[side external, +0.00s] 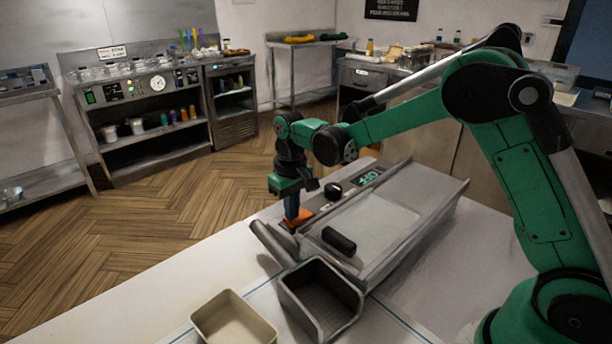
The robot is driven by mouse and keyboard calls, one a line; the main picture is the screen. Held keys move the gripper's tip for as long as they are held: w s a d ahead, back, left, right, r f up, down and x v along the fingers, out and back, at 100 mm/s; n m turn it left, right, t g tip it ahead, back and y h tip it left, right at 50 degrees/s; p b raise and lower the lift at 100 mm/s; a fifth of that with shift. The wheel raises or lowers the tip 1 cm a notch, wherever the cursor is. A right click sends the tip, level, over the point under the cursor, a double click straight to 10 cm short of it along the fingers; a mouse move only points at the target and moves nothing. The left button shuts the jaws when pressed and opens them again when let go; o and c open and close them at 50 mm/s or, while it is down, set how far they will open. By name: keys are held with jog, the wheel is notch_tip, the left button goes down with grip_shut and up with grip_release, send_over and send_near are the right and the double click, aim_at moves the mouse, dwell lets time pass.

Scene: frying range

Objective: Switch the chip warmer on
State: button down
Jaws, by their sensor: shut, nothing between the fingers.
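The chip warmer (402,197) is a low metal unit on the white counter. It has a glassy top panel, a black bar handle (339,242) and a black knob (333,190). A small dark display (369,177) with pale green characters, which look like "OFF", sits at its far end. An orange part (299,218), perhaps a switch, is at its left edge. My gripper (293,218) is shut and empty, pointing down at the orange part. The fingertips look to be at or just above it; I cannot tell whether they touch. The gripper partly hides the orange part.
A dark square bin (320,312) stands in front of the warmer, with a cream tray (248,332) to its left. The white counter (150,312) is clear at the left. Shelving with a dial (158,83) and other benches stand at the back, across a wooden floor.

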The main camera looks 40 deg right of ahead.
jog(key=shift+f, duration=0.25)
jog(key=shift+r, duration=3.55)
jog(key=shift+s+r, duration=0.1)
jog(key=shift+s, duration=0.05)
jog(key=s+r+t, duration=0.1)
jog(key=s+t, duration=0.1)
jog(key=s, duration=0.2)
jog(key=s+r+t, duration=0.1)
jog(key=s+t, duration=0.1)
jog(key=s, duration=0.2)
jog(key=s+r+t, duration=0.1)
jog(key=s+t, duration=0.1)
jog(key=s, duration=0.3)
jog(key=shift+a+r, duration=0.1)
jog(key=shift+s+f+t, duration=0.4)
jog(key=shift+s+t, duration=0.05)
jog(key=shift+t, duration=0.15)
